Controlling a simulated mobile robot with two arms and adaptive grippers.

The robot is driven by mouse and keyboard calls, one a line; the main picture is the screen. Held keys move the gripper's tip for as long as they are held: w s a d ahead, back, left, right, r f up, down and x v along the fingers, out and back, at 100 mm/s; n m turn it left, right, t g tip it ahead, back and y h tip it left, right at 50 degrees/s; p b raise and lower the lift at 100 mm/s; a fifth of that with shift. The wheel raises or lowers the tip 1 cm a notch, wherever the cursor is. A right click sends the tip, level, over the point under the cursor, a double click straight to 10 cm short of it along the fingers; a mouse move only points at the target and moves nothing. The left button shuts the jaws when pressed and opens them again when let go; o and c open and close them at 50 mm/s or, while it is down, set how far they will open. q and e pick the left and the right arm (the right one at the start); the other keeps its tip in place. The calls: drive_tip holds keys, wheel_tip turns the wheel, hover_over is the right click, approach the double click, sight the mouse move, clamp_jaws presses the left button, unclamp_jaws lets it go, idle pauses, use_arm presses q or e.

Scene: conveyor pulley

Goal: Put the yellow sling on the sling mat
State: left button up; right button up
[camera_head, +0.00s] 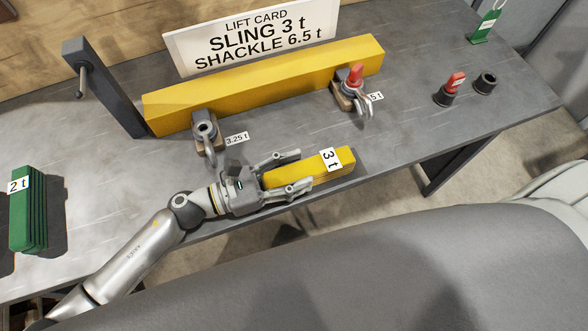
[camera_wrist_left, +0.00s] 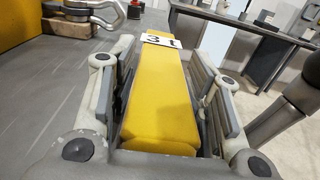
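The yellow sling (camera_head: 312,168), a folded flat stack with a white "3 t" label, lies near the front edge of the grey table. It also shows in the left wrist view (camera_wrist_left: 163,95), running away between the fingers. My left gripper (camera_head: 290,171) is open around its near end, one finger on each side. In the left wrist view gaps show between the finger pads and the sling, clearest at the left finger. The sling's near end is partly hidden by the gripper. I cannot make out a sling mat for certain. My right gripper is not in view.
A long yellow beam (camera_head: 265,85) lies behind, with a grey post (camera_head: 103,88) at its left end. Shackles labelled 3.25 t (camera_head: 207,128) and 5 t (camera_head: 354,90) stand before it. A green 2 t sling (camera_head: 30,218) lies at left. The lift card (camera_head: 250,38) stands behind.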

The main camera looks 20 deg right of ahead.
use_arm(q)
drive_tip(key=shift+o, duration=0.9)
drive_tip(key=shift+r, duration=0.1)
drive_tip(key=shift+r+p, duration=0.2)
drive_tip(key=shift+p, duration=0.15)
drive_tip(key=a+b, duration=0.1)
drive_tip(key=a, duration=0.2)
drive_tip(key=a+b, duration=0.1)
drive_tip(key=a, duration=0.3)
drive_tip(key=a+b, duration=0.1)
drive_tip(key=a, duration=0.3)
drive_tip(key=shift+s+f+b, duration=0.2)
drive_tip(key=shift+f+b, duration=0.05)
drive_tip(key=shift+b, duration=0.05)
drive_tip(key=shift+a+r, duration=0.15)
drive_tip(key=shift+a, duration=0.4)
